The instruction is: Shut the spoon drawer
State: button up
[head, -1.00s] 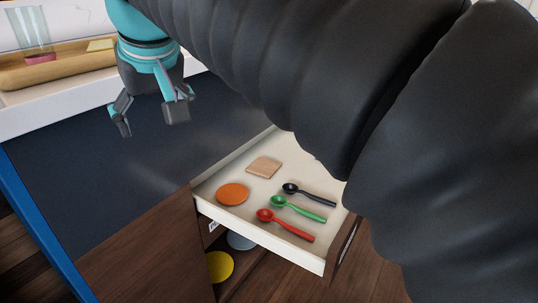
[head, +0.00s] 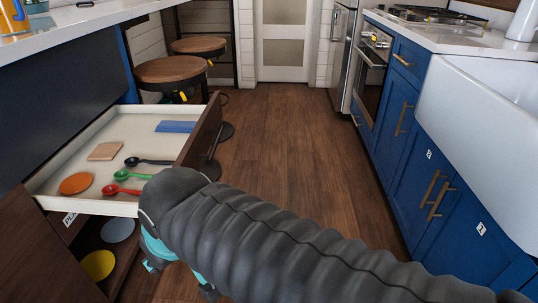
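The spoon drawer (head: 90,205) stands pulled out from the island at the left in the head view. Its pale inside holds a black spoon (head: 148,162), a green spoon (head: 130,175) and a red spoon (head: 120,190). Its dark wood front (head: 203,130) faces right and bears a dark handle (head: 215,140). My gripper (head: 180,279) is low, in front of the drawer's near side and apart from the spoons. My arm hides much of it, so its opening is unclear. My arm also covers the drawer's near front corner.
An orange disc (head: 76,184), a wooden square (head: 105,151) and a blue piece (head: 176,127) also lie in the drawer. Below are a grey disc (head: 117,229) and a yellow disc (head: 98,264). Stools (head: 175,71) stand behind. The aisle floor (head: 290,140) is clear up to blue cabinets (head: 400,120).

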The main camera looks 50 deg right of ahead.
aim_at(133, 126)
jog(key=u, duration=0.05)
jog(key=k, duration=0.4)
jog(key=z, duration=1.35)
jog(key=i, duration=1.35)
jog(key=u, duration=0.8)
jog(key=k, duration=0.25)
jog(key=z, duration=0.1)
